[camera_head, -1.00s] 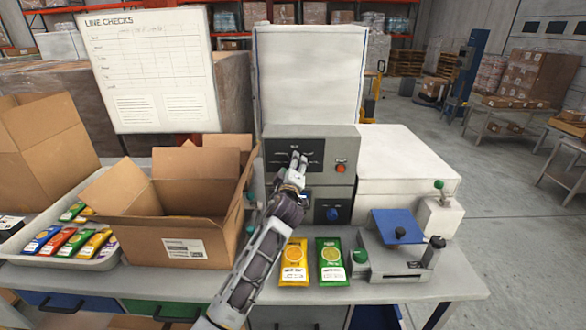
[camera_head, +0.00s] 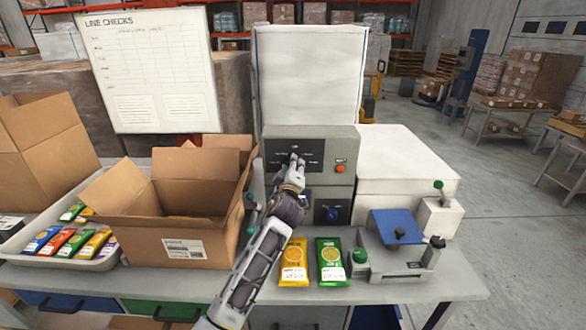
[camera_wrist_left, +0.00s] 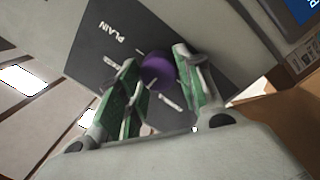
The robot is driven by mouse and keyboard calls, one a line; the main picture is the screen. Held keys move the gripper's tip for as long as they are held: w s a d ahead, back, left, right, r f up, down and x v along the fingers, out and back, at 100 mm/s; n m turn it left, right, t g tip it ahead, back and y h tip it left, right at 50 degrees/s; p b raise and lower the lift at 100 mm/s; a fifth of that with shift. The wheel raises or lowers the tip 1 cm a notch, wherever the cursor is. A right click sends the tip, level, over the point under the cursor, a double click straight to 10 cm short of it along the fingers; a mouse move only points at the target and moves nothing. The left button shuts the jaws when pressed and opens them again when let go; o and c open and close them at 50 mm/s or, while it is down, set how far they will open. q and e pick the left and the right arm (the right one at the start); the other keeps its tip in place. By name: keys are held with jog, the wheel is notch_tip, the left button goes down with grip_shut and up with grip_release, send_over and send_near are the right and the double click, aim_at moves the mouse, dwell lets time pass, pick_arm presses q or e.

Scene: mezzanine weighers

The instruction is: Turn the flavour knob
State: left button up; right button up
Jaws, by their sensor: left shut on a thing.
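The flavour knob is a round purple knob (camera_wrist_left: 157,72) on a dark panel (camera_head: 313,147) on the front of a grey machine. In the wrist view the word PLAIN is printed beside it, with other small light marks around it; some are covered by the fingers. My left gripper (camera_head: 296,162) reaches up to the panel and is shut on the knob. Its green-padded fingers show on both sides of the knob in the wrist view (camera_wrist_left: 157,85). In the head view the gripper hides the knob. My right gripper is not in view.
A red button (camera_head: 340,168) and a blue knob (camera_head: 332,213) sit right of and below the panel. An open cardboard box (camera_head: 165,224) stands close left of my arm. Yellow (camera_head: 293,263) and green (camera_head: 332,262) packets lie on the table before the machine.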

pick_arm(q)
jog(key=shift+f+m, duration=0.1)
jog(key=shift+m, duration=0.2)
jog(key=shift+d+m+g+p, duration=0.1)
jog(key=shift+m+g+p, duration=0.2)
jog(key=shift+m, duration=1.55)
jog(key=shift+d+m+g+p, duration=0.1)
jog(key=shift+m+p, duration=0.3)
jog(key=shift+m, duration=1.45)
jog(key=shift+y, duration=0.3)
jog(key=o, duration=1)
jog(key=shift+a, duration=0.1)
jog(key=shift+r, duration=5.2)
